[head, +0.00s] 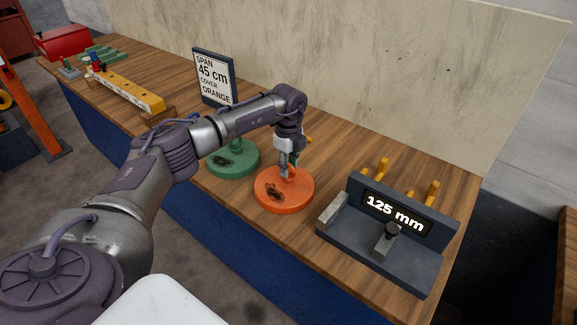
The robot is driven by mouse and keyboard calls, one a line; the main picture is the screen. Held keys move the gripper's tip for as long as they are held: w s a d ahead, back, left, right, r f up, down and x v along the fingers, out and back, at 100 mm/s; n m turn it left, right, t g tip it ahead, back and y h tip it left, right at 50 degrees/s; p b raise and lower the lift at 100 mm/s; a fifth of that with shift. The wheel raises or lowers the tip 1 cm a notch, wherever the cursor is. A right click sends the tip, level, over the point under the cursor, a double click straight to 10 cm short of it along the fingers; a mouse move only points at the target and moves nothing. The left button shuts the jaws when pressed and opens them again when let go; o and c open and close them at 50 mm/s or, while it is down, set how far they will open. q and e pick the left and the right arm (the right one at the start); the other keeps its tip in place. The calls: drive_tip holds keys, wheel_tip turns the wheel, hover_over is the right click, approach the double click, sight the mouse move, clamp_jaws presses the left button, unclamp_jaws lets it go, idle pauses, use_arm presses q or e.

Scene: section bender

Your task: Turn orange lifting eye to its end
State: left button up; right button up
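The orange round cover (300,200) lies flat on the wooden bench, with a dark hole or patch on its near-left part. Its lifting eye is at the middle, mostly hidden by my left gripper. My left gripper (286,172) points down over the middle of the orange cover, with its fingertips at or very near the eye. The fingers are small and overlap here, so I cannot tell whether they grip it. My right gripper is not in view.
A green cover (231,164) lies just left of the orange one, partly behind my arm. A dark gauge stand reading "125 mm" (394,212) is on the right, with yellow pegs behind. A sign (213,78) reads "SPAN 45 cm COVER ORANGE". A yellow beam (125,90) lies at left.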

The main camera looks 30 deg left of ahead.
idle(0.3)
use_arm(q)
wheel_tip(320, 180, up, 12)
idle(0.4)
drive_tip(key=shift+f, duration=0.1)
idle(0.4)
